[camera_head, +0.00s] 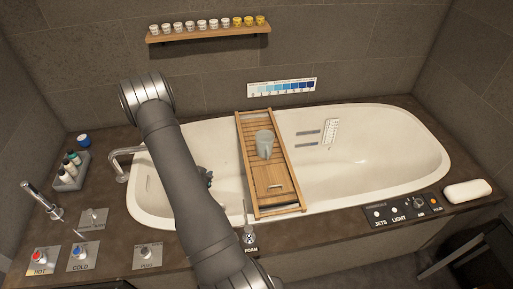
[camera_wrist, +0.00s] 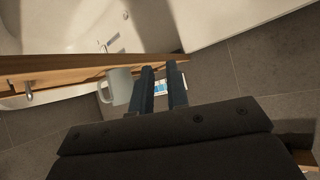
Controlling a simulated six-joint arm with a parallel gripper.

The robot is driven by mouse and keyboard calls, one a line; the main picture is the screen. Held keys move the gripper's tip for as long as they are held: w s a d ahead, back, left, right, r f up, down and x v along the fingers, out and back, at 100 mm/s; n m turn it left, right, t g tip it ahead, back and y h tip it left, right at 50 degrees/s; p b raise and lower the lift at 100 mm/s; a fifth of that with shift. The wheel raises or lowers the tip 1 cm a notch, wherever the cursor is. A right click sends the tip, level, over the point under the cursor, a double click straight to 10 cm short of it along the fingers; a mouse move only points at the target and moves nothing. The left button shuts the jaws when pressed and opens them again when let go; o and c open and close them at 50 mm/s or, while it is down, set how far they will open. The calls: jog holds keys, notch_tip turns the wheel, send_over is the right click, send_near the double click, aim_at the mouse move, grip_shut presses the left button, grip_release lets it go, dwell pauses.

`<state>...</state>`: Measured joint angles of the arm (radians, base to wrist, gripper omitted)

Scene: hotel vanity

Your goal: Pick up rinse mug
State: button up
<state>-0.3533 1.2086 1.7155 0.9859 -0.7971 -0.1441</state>
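The rinse mug (camera_head: 265,143) is a pale grey cup standing on the slatted wooden bath tray (camera_head: 273,181) across the tub. In the wrist view the mug (camera_wrist: 121,86) shows its handle on the left side, next to the wooden tray edge (camera_wrist: 60,68). My gripper (camera_wrist: 159,68) has two dark fingers held apart with a gap between them, and nothing is between them. The mug is just left of the fingers in that view; I cannot tell the depth between them. In the head view my gripper is largely hidden behind my arm.
The white bathtub (camera_head: 375,150) lies under the tray. A wall shelf (camera_head: 208,32) holds several small jars. A tap (camera_head: 122,160) is at the left, with a bottle caddy (camera_head: 70,172) beyond it.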

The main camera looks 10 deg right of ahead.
jog(key=s+d+r+m+g+h, duration=0.1)
jog(key=d+r+m+h, duration=0.15)
jog(key=d, duration=0.45)
jog(key=s+d+r+m+g+h, duration=0.1)
jog(key=d+m+h, duration=0.25)
jog(key=d, duration=0.35)
jog(key=n, duration=0.1)
send_near(268, 156)
jog(key=x, duration=0.3)
jog(key=f+x, duration=0.1)
jog(key=x, duration=0.1)
jog(key=shift+a+r, duration=0.1)
jog(key=shift+a, duration=0.2)
jog(key=shift+r+x, duration=0.2)
jog(key=shift+x, duration=1.25)
jog(key=shift+r+x, duration=0.15)
jog(key=shift+x, duration=1.3)
jog(key=shift+w+d, duration=0.1)
grip_shut()
jog(key=shift+r, duration=0.15)
